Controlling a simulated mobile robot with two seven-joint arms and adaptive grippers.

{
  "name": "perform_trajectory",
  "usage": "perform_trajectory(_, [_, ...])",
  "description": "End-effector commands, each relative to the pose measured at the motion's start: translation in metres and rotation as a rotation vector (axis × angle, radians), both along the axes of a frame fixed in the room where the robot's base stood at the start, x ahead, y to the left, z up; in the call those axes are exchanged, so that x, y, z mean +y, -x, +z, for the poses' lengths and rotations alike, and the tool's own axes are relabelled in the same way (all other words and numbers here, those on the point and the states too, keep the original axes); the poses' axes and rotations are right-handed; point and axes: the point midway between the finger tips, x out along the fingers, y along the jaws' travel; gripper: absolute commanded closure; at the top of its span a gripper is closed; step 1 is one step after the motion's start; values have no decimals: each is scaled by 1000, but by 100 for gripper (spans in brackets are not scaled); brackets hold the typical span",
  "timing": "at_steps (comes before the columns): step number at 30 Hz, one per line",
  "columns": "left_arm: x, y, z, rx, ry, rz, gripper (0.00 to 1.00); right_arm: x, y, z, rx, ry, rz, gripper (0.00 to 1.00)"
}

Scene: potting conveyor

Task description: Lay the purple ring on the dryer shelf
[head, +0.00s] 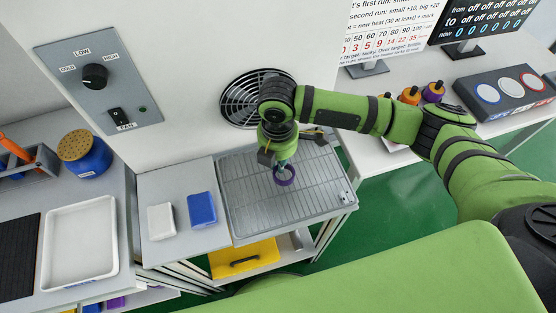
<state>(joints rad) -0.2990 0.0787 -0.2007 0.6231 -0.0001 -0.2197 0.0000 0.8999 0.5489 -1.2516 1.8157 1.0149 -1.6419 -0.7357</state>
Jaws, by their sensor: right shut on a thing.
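The purple ring (291,180) hangs from my right gripper (279,163), which is shut on it. The ring shows over the middle of the dryer shelf (240,205), a grey slatted rack with a raised rim. I cannot tell whether the ring touches the slats or is a little above them. My right arm comes in from the right and reaches down in front of the round fan grille. My left gripper is not in view.
A blue block (202,208) and a white block (161,221) lie on the grey surface left of the shelf. The fan grille (236,101) and control panel (97,85) are on the wall behind. Most of the shelf is bare.

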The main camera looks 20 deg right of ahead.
Motion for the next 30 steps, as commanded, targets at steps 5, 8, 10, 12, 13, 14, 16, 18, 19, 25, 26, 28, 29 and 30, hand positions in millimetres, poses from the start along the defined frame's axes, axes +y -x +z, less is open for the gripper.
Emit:
perform_trajectory(5, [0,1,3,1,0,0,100,0,0,-10,-2,-1,0,100])
perform_trajectory(8, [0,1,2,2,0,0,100,0,0,-10,-2,-1,0,100])
perform_trajectory(10, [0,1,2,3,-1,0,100,0,0,-10,-2,-1,0,100])
perform_trajectory(12, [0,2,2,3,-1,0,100,0,0,-11,-2,-1,-1,100])
perform_trajectory(13, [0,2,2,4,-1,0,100,0,0,-12,-1,0,-1,100])
perform_trajectory(14, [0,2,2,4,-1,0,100,0,0,-13,-1,0,-1,100])
perform_trajectory(16, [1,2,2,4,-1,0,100,0,0,-13,-2,-1,0,66])
perform_trajectory(18, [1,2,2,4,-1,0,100,0,0,-13,-1,0,0,66])
perform_trajectory(19, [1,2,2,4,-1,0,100,0,0,-13,-1,0,0,66])
perform_trajectory(25, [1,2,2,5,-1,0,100,0,0,-12,-2,-1,-1,66])
perform_trajectory(26, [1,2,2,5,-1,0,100,0,0,-12,-2,-1,-1,66])
perform_trajectory(28, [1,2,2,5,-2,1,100,0,-1,-9,-3,0,0,66])
perform_trajectory(29, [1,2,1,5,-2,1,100,0,-1,-7,-4,-1,-1,66])
perform_trajectory(30, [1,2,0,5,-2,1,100,1,-1,-3,-5,-3,0,66])
